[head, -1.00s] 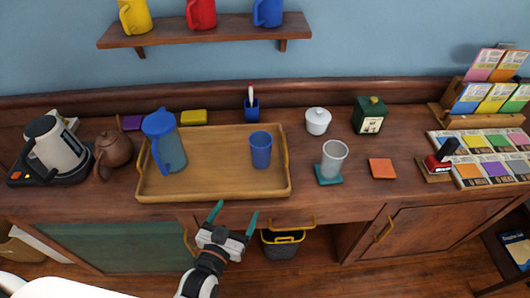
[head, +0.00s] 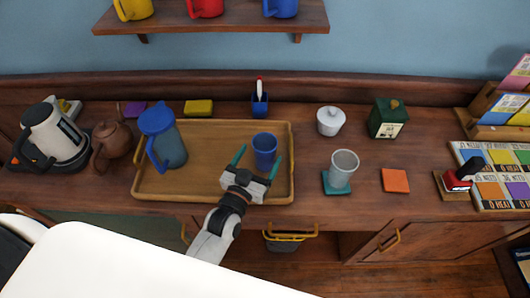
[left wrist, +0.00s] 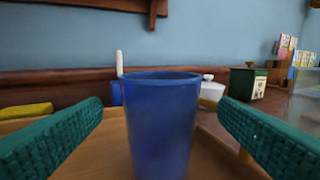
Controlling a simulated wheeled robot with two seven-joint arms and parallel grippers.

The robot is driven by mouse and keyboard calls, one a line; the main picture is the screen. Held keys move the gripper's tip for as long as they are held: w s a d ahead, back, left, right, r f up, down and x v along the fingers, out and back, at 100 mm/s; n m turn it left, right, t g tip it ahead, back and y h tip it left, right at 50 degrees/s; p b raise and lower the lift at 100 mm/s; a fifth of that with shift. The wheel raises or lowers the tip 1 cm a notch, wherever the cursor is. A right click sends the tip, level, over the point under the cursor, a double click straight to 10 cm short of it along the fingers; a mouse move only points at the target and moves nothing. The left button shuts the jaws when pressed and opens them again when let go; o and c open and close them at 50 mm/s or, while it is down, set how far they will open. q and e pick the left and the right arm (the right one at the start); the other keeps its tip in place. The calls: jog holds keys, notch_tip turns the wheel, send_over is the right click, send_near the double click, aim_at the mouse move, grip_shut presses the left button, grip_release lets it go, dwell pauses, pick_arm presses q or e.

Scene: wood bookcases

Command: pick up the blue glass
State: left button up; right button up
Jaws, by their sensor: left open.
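The blue glass (head: 264,150) stands upright on the right part of the wooden tray (head: 212,196). My left gripper (head: 257,164) is open, its two teal fingers reaching over the tray's front edge toward the glass. In the left wrist view the blue glass (left wrist: 162,125) fills the middle, between the two open fingers (left wrist: 160,130) and a little beyond their tips. I cannot tell exactly how far the fingers reach along its sides. My right gripper is not in view.
A blue-lidded pitcher (head: 163,138) stands on the tray's left part. A clear glass (head: 343,168) on a teal coaster (head: 335,190) is right of the tray, near an orange coaster (head: 395,180). A blue pen cup (head: 260,104) stands behind the tray. A shelf (head: 210,24) hangs above.

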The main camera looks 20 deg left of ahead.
aim_at(269, 141)
pick_arm(q)
jog(key=shift+w, duration=0.4)
jog(key=shift+w+d, duration=0.1)
jog(key=shift+w, duration=0.25)
jog(key=w, duration=0.1)
jog(key=w+p, duration=0.1)
jog(key=w, duration=0.2)
jog(key=shift+w+d+f, duration=0.15)
jog(key=shift+w+d, duration=0.1)
jog(key=shift+w, duration=0.1)
jog(key=shift+s, duration=0.1)
jog(key=c, duration=1.2)
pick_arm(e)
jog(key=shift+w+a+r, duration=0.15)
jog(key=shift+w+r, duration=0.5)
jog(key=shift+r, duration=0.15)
